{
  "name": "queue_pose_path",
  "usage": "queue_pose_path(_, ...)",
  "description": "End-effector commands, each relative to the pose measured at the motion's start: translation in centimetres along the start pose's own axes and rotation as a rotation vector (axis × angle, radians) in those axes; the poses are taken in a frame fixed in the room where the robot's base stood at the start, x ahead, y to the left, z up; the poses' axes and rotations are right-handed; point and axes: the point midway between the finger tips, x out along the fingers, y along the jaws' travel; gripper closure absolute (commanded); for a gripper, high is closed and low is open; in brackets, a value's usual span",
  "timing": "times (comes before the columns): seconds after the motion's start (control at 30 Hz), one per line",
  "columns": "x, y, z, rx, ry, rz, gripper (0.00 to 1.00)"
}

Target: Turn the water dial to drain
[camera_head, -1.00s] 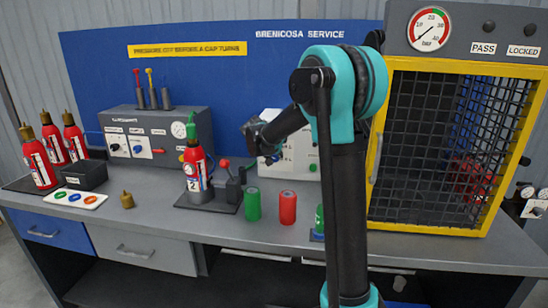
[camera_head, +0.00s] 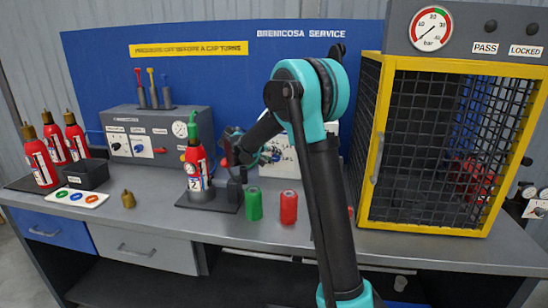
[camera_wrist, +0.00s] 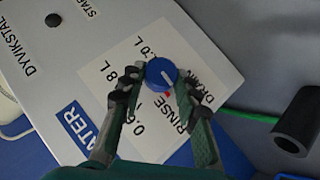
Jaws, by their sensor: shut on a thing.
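The water dial is a round blue knob (camera_wrist: 161,74) with a white pointer mark on a white box (camera_wrist: 60,45). Printed labels around it include 0.8 L, 1.0 L, RINSE and a partly hidden DRAIN. A small red dot shows beside the knob. The white mark slants across the knob; I cannot tell for certain which label it faces. My gripper (camera_wrist: 158,76) is shut on the dial, one finger on each side. In the head view my gripper (camera_head: 268,155) is in front of the white box (camera_head: 284,162), and the dial is hidden.
A red extinguisher (camera_head: 194,165) stands in a holder left of my gripper. A green cylinder (camera_head: 254,204) and a red cylinder (camera_head: 288,208) stand in front on the bench. A yellow-framed mesh cage (camera_head: 376,150) is at the right. A black tube (camera_wrist: 298,122) shows in the wrist view.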

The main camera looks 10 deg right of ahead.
Motion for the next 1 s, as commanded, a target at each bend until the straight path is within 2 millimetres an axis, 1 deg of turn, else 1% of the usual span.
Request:
queue_pose_path(0.17,-0.01,-0.13,-0.07,-0.028,0.002,0.026,0.97)
queue_pose_path(0.57,-0.01,-0.12,-0.04,-0.034,0.001,0.032,0.97)
queue_pose_path(0.6,-0.01,-0.12,-0.04,-0.033,0.001,0.031,0.68)
queue_pose_path(0.7,0.0,-0.12,-0.04,-0.033,0.001,0.031,0.55)
queue_pose_path(0.77,0.0,-0.11,-0.03,-0.033,0.001,0.031,0.48)
queue_pose_path(1.0,0.01,-0.09,-0.01,-0.033,0.0,0.032,0.48)
